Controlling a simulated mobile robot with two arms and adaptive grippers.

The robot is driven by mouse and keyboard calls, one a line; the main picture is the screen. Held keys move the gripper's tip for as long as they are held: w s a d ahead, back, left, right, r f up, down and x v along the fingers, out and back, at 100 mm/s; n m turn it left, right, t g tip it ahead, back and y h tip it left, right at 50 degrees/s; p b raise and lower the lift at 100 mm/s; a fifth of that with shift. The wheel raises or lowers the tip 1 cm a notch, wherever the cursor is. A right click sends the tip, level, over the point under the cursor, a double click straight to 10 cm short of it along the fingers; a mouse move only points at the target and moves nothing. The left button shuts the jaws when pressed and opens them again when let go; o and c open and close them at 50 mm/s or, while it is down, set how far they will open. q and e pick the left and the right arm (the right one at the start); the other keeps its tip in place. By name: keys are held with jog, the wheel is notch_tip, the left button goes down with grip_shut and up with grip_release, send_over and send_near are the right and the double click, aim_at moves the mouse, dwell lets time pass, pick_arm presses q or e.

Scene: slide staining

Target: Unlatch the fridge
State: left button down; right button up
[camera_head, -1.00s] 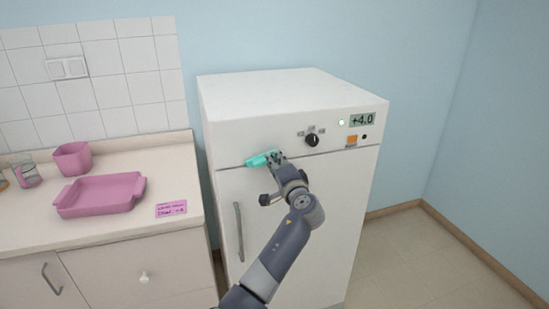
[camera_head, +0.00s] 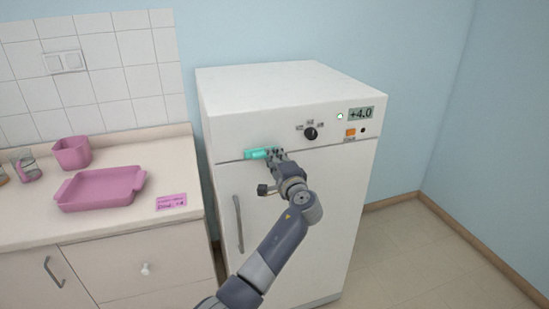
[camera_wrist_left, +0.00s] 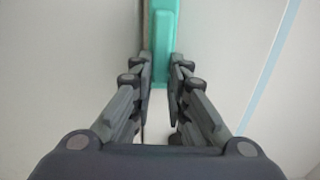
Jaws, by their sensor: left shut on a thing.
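The white fridge (camera_head: 300,210) stands against the wall with its door closed. A teal latch (camera_head: 258,154) lies level across the seam at the top of the door, near the left side. My left gripper (camera_head: 274,155) is shut on the right part of the latch and hides that end. In the left wrist view the teal latch (camera_wrist_left: 165,40) runs up from between the two fingers (camera_wrist_left: 160,80). My right gripper is not in view.
A grey vertical door handle (camera_head: 238,223) is below the latch. A black knob (camera_head: 310,133), a display (camera_head: 361,114) and an orange switch (camera_head: 350,133) are on the fridge's top panel. The counter at left holds a pink tray (camera_head: 100,200) and a pink tub (camera_head: 72,152).

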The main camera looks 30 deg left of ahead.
pick_arm(q)
jog(key=c, duration=1.6)
grip_release()
jog(key=shift+o, duration=0.2)
jog(key=shift+d, duration=0.1)
jog(key=v, duration=1.2)
jog(key=shift+f, duration=0.15)
